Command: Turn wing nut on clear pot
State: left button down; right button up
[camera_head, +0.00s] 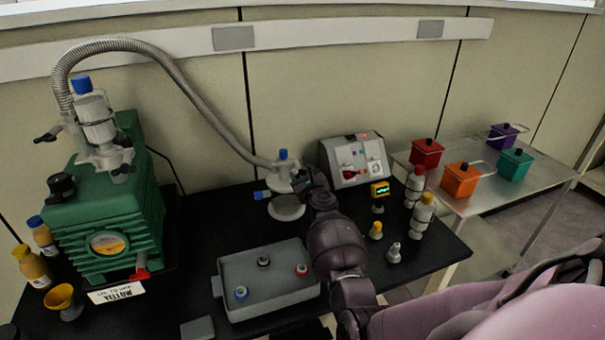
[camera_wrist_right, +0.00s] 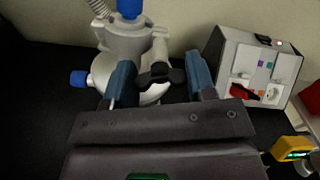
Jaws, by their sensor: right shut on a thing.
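The pot (camera_head: 287,210) is a pale, partly see-through vessel with a blue knob on top and a blue fitting at its left side. It stands at the back of the black table, and it also shows in the right wrist view (camera_wrist_right: 122,42). My right gripper (camera_head: 301,181) is at the pot's right side and hides part of it. In the wrist view its two blue fingers (camera_wrist_right: 160,70) stand on either side of a black wing nut (camera_wrist_right: 161,76) and grip it. The wing nut is hidden behind my arm in the head view. My left gripper is not in view.
A ribbed hose (camera_head: 185,82) runs from the green pump (camera_head: 105,215) to the pot. A grey socket box (camera_head: 352,160) stands right of the pot. A grey tray (camera_head: 265,302) lies in front. Small bottles (camera_head: 422,215) stand at the table's right.

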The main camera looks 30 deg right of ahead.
jog(key=shift+m, duration=0.5)
jog(key=o, duration=0.9)
jog(key=shift+o, duration=0.2)
